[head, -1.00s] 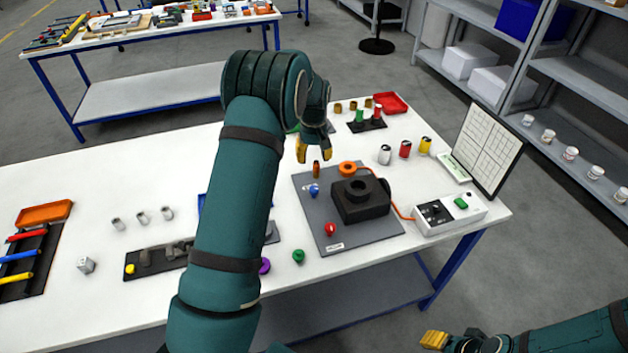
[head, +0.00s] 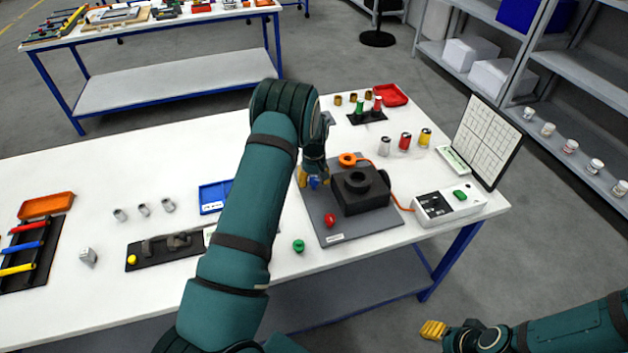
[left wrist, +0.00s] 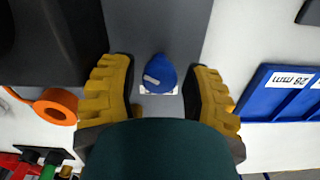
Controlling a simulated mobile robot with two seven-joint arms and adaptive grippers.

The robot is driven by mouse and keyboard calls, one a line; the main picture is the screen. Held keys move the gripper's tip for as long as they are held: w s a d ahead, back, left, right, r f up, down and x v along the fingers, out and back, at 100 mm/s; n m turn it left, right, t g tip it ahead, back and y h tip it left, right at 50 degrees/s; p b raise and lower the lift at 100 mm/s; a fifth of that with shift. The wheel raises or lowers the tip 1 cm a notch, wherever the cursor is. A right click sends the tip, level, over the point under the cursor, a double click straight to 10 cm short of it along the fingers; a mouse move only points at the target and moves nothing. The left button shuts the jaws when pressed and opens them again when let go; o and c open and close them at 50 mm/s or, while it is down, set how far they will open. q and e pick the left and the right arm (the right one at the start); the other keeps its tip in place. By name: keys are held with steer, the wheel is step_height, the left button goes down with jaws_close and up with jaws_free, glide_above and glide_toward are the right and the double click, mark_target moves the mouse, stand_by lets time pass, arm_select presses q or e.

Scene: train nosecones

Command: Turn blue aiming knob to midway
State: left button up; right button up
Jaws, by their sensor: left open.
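The blue aiming knob (head: 314,182) stands on the grey baseplate (head: 344,232), left of the black block (head: 361,196). In the left wrist view the knob (left wrist: 160,74) shows as a blue teardrop shape with a pale mark on it. My left gripper (head: 308,180) is lowered at the knob. Its two yellow fingers (left wrist: 158,92) are open, one on each side of the knob, with gaps between. A red knob (head: 330,220) sits nearer on the same plate. My right gripper (head: 433,329) is off the table at the lower right; its opening is unclear.
An orange ring (head: 347,160) lies behind the black block and shows close to one finger in the wrist view. A white control box (head: 447,205) stands right of the plate. A blue tray (head: 213,197) lies to the left. A green knob (head: 298,246) stands in front.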

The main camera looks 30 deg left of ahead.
arm_select(q)
steer(key=shift+f, duration=0.1)
jaws_close()
steer(key=shift+f+m+b, duration=0.1)
steer(key=shift+m+b, duration=0.8)
steer(key=shift+m, duration=0.2)
steer(key=m+b, duration=0.2)
steer(key=m, duration=0.1)
steer(key=shift+m, duration=0.3)
steer(key=m+b, duration=0.1)
steer(key=m, duration=0.2)
steer(key=shift+m+b, duration=0.55)
steer(key=shift+m, duration=0.85)
